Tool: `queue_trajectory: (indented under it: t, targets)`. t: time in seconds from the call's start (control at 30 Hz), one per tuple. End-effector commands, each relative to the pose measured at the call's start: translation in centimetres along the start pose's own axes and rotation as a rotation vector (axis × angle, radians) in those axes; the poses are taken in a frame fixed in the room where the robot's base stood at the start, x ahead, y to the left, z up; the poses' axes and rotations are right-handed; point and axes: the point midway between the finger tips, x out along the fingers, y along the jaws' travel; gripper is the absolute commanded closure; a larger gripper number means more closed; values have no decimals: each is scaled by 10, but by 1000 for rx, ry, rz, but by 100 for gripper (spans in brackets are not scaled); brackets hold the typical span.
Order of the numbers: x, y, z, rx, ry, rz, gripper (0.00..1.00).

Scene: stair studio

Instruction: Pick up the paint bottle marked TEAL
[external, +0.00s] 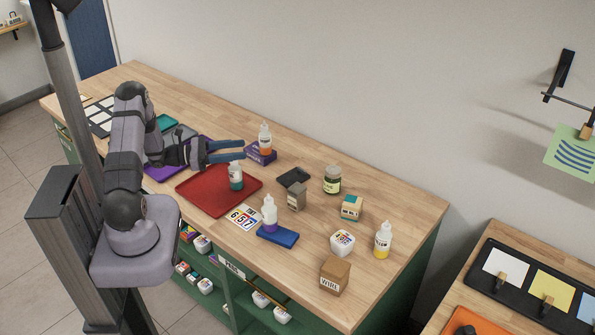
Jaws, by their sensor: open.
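A small white-capped paint bottle with teal contents (236,182) stands upright on the red tray (205,197); its label is too small to read. My gripper (243,149) is open and empty, its two blue fingers pointing right. In the picture the fingers lie just above the teal bottle's cap; I cannot tell the true height or depth gap.
A green jar (332,183), a grey box (296,197), a dark flat tray (293,178), a teal-and-tan box (352,208), a white tub (342,242) and a brown box (335,276) stand on the wooden worktop. A number card (243,216) lies beside the red tray.

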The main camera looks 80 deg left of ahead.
Motion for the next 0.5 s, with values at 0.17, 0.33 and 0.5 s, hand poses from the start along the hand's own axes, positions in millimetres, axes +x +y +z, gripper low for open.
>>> queue_trajectory:
  t: [0.17, 0.33, 0.5]
  targets:
    - [0, 0, -5, 1, 0, -1, 54]
    - [0, -1, -10, -2, 1, -1, 54]
    - [0, -1, -26, -4, 1, -1, 54]
